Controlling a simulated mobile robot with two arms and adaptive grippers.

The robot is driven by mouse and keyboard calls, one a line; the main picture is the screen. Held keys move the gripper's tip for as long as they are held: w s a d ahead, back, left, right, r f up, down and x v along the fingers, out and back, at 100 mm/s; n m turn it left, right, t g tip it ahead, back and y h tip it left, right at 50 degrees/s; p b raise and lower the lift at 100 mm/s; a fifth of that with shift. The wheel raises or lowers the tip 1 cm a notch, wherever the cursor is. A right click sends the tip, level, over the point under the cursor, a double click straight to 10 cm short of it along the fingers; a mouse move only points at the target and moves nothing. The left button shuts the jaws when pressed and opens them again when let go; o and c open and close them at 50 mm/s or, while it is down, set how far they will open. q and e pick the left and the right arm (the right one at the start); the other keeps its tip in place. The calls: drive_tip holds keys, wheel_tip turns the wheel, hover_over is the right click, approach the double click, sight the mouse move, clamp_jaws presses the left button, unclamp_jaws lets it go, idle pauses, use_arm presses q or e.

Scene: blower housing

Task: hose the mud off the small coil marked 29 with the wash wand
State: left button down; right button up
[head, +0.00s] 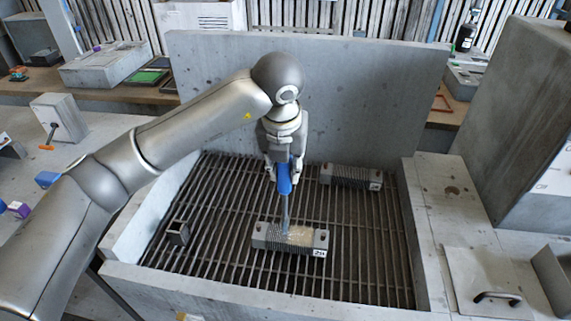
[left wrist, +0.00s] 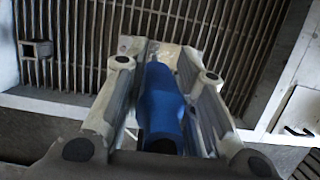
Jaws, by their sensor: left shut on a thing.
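A small finned coil (head: 262,236) lies on the grate in the front middle of the wash basin. Its white tag (head: 319,253) seems to read 29. A tan patch of mud (head: 299,232) shows on its top. My left gripper (head: 284,180) is shut on the blue handle of the wash wand (head: 285,183), above and behind this coil. The wand's thin grey tube points down, its tip at the coil's top; I cannot tell if they touch. In the left wrist view the blue handle (left wrist: 161,105) sits between both fingers, which mostly hide the coil. My right gripper is not in view.
A second coil (head: 345,175) with a tag lies at the back right of the grate (head: 215,215). A small dark block (head: 178,232) lies at the left. Concrete walls (head: 330,90) enclose the basin. A lidded panel with a handle (head: 495,298) is at the right.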

use_arm(q)
drive_tip(key=shift+d, duration=0.1)
idle(0.3)
drive_tip(key=shift+s+d, duration=0.1)
drive_tip(key=shift+d, duration=1.25)
drive_tip(key=shift+b, duration=0.5)
idle(0.4)
drive_tip(key=shift+s+d, duration=0.15)
drive_tip(key=shift+d, duration=1.25)
drive_tip(key=shift+b, duration=0.3)
